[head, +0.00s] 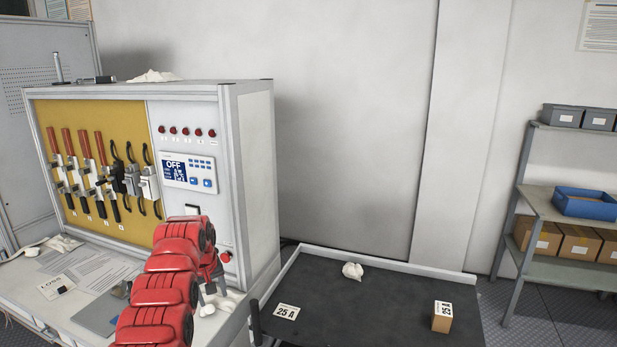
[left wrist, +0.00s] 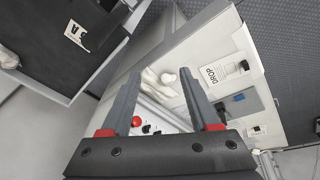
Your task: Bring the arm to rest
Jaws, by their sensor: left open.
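My left arm (head: 160,292) is red and segmented. It rises from the bottom of the head view in front of the test cabinet (head: 255,165). My left gripper (head: 216,279) is partly hidden behind the arm, close to the cabinet's lower right part. In the left wrist view, the two dark fingers of my left gripper (left wrist: 161,78) stand apart with nothing held between them. Beyond them show a white cloth-like item (left wrist: 158,84) and a red button (left wrist: 136,121). My right gripper is not in view.
The cabinet has a yellow panel (head: 130,225) with several fuse holders and a display (head: 175,171) reading OFF. Papers (head: 95,268) lie on the ledge. A black table (head: 370,310) at right bears a box (head: 441,317), a label (head: 287,312) and a white crumpled item (head: 352,271).

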